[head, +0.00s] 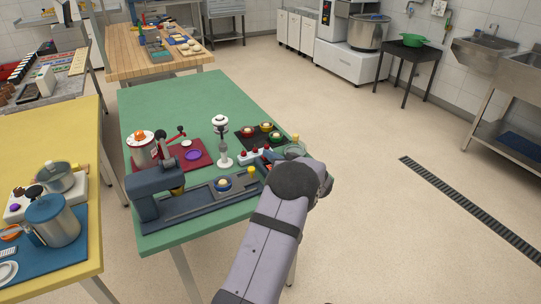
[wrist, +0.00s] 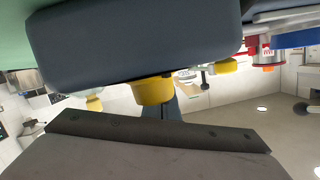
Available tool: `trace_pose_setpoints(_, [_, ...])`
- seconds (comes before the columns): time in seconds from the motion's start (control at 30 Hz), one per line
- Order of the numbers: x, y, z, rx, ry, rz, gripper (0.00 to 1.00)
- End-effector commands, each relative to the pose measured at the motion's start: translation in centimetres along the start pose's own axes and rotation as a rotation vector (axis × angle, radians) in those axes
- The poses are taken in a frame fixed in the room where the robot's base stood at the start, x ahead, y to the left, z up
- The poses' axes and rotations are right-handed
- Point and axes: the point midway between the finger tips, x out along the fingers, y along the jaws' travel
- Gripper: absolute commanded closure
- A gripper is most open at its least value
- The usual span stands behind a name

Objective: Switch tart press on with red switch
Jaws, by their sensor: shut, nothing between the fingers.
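The tart press is most likely the dark blue-grey machine (head: 155,181) on the green table in the head view, with a long low base and a yellow part under its head. A yellow knob (head: 252,172) stands near the base's right end. A white strip with small red knobs (head: 255,154) lies behind the base; I cannot tell whether one is the red switch. In the wrist view a dark blue-grey block (wrist: 130,45) with a yellow cylinder (wrist: 152,91) fills the top. My gripper (wrist: 160,132) is shut and empty, close to it; my arm hides its fingers in the head view.
A red mat (head: 202,162) with a jar and purple dish lies behind the press. A white stand (head: 222,145) and a dark tray of small pots (head: 250,139) are near my arm. The yellow table (head: 80,150) is at the left.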

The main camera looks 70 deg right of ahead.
Motion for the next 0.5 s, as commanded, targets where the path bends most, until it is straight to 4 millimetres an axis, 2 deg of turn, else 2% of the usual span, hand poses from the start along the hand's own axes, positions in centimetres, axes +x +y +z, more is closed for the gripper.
trace_pose_setpoints(0.17, [0.23, -0.09, 0.85, -0.079, 0.000, 0.020, 1.00])
trace_pose_setpoints(0.5, [0.12, -0.18, 0.59, -0.086, -0.003, 0.022, 1.00])
